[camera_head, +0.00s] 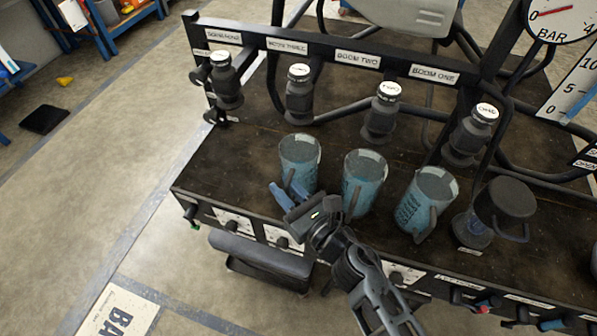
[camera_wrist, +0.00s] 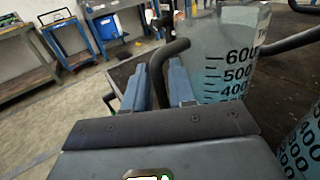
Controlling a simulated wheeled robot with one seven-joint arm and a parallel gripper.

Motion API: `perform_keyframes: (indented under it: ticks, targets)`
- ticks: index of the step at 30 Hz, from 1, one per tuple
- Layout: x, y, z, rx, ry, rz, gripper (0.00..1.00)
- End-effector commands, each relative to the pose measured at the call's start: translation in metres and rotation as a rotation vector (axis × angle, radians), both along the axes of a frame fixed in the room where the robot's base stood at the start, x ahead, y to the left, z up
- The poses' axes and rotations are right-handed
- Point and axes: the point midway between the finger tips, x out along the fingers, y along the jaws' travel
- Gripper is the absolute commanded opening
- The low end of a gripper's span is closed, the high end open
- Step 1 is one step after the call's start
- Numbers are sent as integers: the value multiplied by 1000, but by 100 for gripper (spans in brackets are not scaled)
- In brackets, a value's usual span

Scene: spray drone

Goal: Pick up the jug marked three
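The leftmost clear jug (camera_head: 299,160) with bluish liquid stands on the dark bench, in front of the nozzle labelled three (camera_head: 299,95). In the wrist view the jug (camera_wrist: 222,45) shows black volume marks and part of a label at its right that I cannot fully read. Its dark handle (camera_wrist: 157,72) lies between my two blue fingers. My gripper (camera_head: 287,193) is at the near side of this jug, with its fingers apart on either side of the handle. It also shows in the wrist view (camera_wrist: 160,88). Any contact with the handle is not clear.
Two similar jugs (camera_head: 363,182) (camera_head: 426,203) stand close to the right. A dark-lidded vessel (camera_head: 503,205) is beyond them. Several nozzles hang from the labelled rail (camera_head: 318,52) behind. The bench top (camera_head: 225,165) left of the jug is clear.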

Motion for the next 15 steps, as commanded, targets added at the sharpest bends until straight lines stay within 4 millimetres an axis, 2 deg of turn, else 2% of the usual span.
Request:
perform_keyframes:
  ticks: [3, 11, 15]
  targets:
    - [9, 7, 0, 0, 0, 0, 25]
    - [11, 8, -1, -1, 1, 0, 25]
    - [11, 8, -1, -1, 1, 0, 14]
